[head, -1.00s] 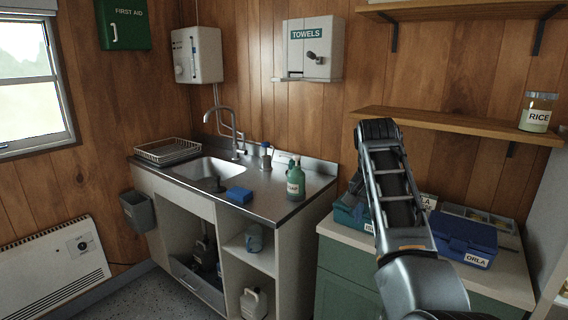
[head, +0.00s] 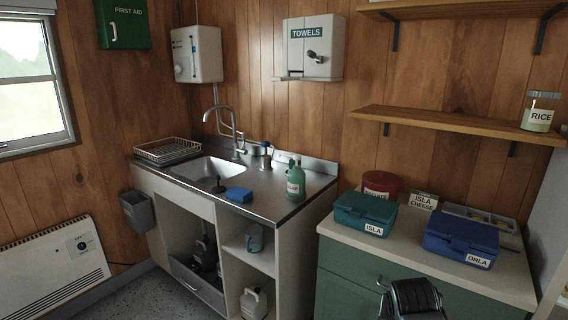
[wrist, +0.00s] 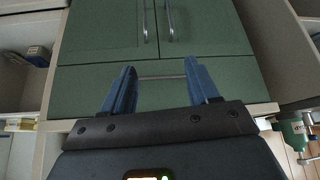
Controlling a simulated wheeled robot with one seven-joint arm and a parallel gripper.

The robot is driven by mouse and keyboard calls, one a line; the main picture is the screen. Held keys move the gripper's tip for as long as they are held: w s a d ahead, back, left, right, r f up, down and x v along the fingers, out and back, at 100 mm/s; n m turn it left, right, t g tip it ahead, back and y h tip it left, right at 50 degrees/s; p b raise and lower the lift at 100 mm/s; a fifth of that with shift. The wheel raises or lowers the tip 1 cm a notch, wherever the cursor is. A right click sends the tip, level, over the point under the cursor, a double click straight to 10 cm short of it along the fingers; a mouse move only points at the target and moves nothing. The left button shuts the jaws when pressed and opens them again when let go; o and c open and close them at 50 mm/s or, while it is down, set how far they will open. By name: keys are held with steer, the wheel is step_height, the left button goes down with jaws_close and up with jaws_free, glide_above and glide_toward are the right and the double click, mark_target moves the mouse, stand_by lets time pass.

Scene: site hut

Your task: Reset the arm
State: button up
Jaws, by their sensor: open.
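My gripper (wrist: 160,72) shows in the wrist view with its two blue fingers spread apart and nothing held between them. It faces the green cabinet (wrist: 98,35), which appears upside down there. The cabinet's horizontal drawer handle (wrist: 162,77) shows in the gap between the fingers; the distance to it is hard to tell. In the head view only a dark link of my arm shows at the bottom right, low in front of the green cabinet (head: 335,283). The gripper itself is out of that view.
A teal ISLA box (head: 365,215), a blue ORLA box (head: 462,238), a red tin (head: 381,184) and a cheese card (head: 424,201) stand on the cabinet's worktop (head: 400,253). The sink counter (head: 262,207) is at left with a green bottle (head: 296,178) and blue sponge (head: 239,195).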

steer(key=s+f+n+t+y, duration=0.1)
steer(key=s+f+n+t, duration=0.15)
steer(key=s, duration=1.15)
steer(key=s+f+n+t, duration=0.15)
steer(key=s+f, duration=0.25)
steer(key=s, duration=0.9)
steer(key=s+a+r+t+y, duration=0.1)
steer(key=s+a+r+t, duration=0.1)
steer(key=s+r, duration=0.9)
steer(key=s+a+r+n+t, duration=0.1)
steer(key=s+a+r+t, duration=0.2)
steer(key=s+r, duration=0.7)
steer(key=shift+s+r+y, duration=0.4)
steer(key=shift+s, duration=0.5)
